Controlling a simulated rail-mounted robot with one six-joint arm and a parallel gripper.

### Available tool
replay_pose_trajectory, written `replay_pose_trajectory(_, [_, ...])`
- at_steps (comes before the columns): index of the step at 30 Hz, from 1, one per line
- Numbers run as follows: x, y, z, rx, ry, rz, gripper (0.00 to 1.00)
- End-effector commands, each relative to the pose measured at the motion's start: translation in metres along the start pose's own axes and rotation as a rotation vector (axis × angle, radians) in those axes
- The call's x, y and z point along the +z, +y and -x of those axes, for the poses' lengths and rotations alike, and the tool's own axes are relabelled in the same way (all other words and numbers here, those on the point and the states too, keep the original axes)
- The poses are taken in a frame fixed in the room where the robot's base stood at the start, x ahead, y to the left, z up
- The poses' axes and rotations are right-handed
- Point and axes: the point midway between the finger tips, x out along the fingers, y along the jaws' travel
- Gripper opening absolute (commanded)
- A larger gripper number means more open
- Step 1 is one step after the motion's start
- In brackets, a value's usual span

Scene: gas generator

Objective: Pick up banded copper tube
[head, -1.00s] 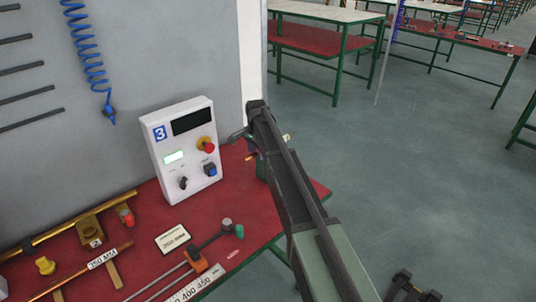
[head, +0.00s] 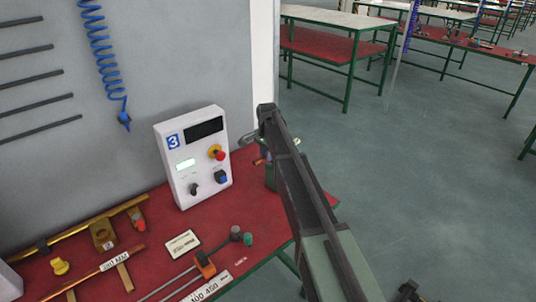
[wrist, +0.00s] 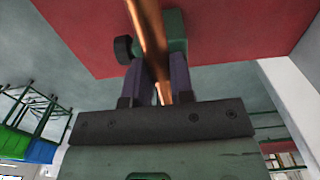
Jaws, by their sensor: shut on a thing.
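A copper tube (wrist: 148,28) runs between the two purple-grey fingers of my gripper (wrist: 157,78) in the wrist view. My gripper is shut on it. The tube reaches away over the red bench top, beside a green fixture (wrist: 174,28) with a dark round knob; I cannot tell whether they touch. Bands on the tube are not clear. In the head view my arm hides most of the gripper, and a small copper end (head: 258,161) shows left of it near the bench's right end.
A white control box (head: 192,157) with a red button stands on the red bench (head: 165,222). Another copper tube (head: 84,280) with a length label, a brass pipe (head: 70,232) and a rod stop (head: 205,264) lie at left. Open floor is on the right.

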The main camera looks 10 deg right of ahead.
Motion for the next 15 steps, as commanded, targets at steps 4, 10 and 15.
replay_pose_trajectory(4, [0.000,0.000,0.050,0.000,0.000,0.000,0.07])
replay_pose_trajectory(10, [0.000,0.000,0.124,0.000,0.000,0.000,0.07])
replay_pose_trajectory(15, [0.000,0.000,0.166,0.000,0.000,0.000,0.07])
